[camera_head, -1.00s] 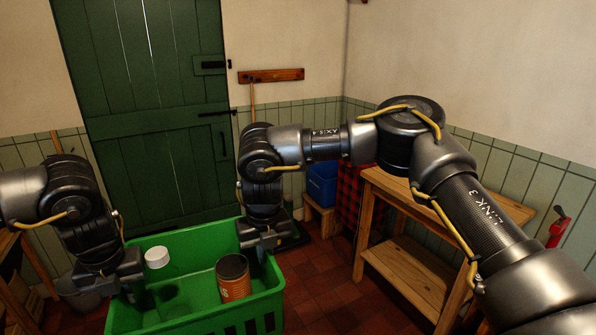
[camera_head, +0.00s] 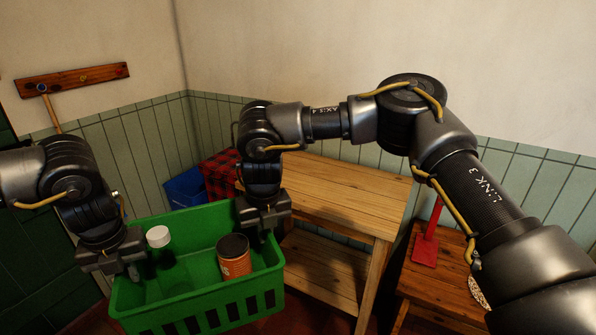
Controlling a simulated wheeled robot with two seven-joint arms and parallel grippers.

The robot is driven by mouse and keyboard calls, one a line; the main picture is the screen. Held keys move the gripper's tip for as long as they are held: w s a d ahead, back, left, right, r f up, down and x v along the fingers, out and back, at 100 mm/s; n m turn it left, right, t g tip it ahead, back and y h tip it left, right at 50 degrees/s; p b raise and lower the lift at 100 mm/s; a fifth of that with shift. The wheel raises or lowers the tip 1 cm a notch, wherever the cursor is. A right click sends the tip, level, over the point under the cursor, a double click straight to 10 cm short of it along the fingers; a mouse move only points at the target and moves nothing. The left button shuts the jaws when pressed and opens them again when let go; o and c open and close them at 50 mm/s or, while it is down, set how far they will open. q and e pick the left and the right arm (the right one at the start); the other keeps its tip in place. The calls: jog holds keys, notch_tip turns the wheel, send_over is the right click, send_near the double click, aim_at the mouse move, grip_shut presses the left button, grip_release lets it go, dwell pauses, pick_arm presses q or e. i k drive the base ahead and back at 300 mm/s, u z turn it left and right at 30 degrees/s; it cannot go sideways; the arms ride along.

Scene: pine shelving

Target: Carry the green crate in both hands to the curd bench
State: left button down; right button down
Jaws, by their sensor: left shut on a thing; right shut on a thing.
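The green crate (camera_head: 190,219) hangs between my two grippers in the head view, roughly level. Inside it stand an orange tin with a dark lid (camera_head: 234,262) and a dark bottle with a white cap (camera_head: 158,237). My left gripper (camera_head: 128,268) is shut on the crate's left wall. My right gripper (camera_head: 262,228) is shut on its right wall. The fingertips are partly hidden by the gripper bodies. A pine bench (camera_head: 335,200) with a bare top and a lower shelf stands behind and right of the crate; I cannot tell whether it is the curd bench.
A lower wooden table (camera_head: 432,290) at the right carries a red tool (camera_head: 426,246). A blue bin (camera_head: 185,188) and a red checked cloth (camera_head: 221,174) are left of the pine bench. A peg rail (camera_head: 72,80) is on the wall.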

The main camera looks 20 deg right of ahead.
aim_at(322, 185)
jog(key=z, duration=0.4)
jog(key=i, duration=1.4)
jog(key=z, duration=0.65)
jog(key=i, duration=0.5)
jog(key=z, duration=0.2)
